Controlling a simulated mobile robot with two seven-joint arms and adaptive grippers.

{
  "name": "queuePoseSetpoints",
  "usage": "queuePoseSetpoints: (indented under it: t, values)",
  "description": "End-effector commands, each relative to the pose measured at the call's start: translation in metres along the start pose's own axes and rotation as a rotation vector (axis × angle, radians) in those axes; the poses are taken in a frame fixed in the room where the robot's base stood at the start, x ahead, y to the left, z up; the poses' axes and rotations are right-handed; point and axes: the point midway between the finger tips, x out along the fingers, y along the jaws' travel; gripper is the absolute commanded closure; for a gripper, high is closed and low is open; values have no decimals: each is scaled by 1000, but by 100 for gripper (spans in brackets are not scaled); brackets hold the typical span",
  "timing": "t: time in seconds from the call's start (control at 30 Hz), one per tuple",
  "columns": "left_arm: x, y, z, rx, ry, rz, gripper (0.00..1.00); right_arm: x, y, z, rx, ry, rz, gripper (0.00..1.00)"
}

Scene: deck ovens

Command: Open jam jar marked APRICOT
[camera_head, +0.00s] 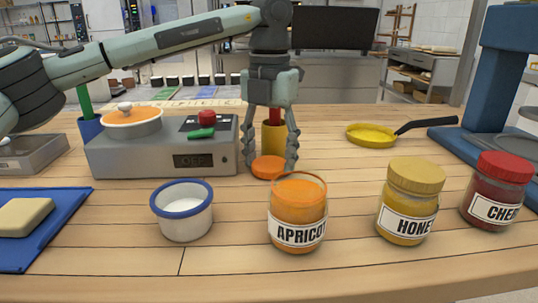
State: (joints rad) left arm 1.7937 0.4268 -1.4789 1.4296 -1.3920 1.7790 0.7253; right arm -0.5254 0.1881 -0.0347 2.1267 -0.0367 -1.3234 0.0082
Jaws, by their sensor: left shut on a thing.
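The jam jar marked APRICOT (298,207) stands upright at the front middle of the wooden table, its label facing me. Its top is open, with a clear rim above the orange jam. My left gripper (269,164) points down just behind the jar, slightly left of it. It is shut on the orange lid (268,168), which sits between its fingertips, apart from the jar. I cannot tell whether the lid touches the table. My right gripper is not in view.
A honey jar (409,200) and a red-lidded jar (498,192) stand to the right. A blue-rimmed cup (183,212) stands to the left. Behind are a grey appliance marked OFF (150,158), a yellow container (273,136) and a yellow pan (371,136).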

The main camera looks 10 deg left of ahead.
Motion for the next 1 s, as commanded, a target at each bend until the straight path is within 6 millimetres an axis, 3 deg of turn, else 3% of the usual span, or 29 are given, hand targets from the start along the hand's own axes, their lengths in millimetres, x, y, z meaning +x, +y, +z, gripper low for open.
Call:
queuePoseSetpoints:
  t: [0.37, 0.4, 0.57, 0.87, 1.0]
  values:
    - [5, 0, 0, 0, -1, 0, 79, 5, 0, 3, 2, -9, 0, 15]
    - [5, 0, 0, 0, -1, 0, 43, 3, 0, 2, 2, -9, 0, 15]
    - [4, 0, 0, 0, -1, 0, 24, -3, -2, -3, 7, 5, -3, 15]
    - [4, 0, 0, 0, -1, 0, 24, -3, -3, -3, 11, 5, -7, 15]
    - [-7, 0, 1, -1, -4, 0, 24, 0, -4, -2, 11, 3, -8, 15]
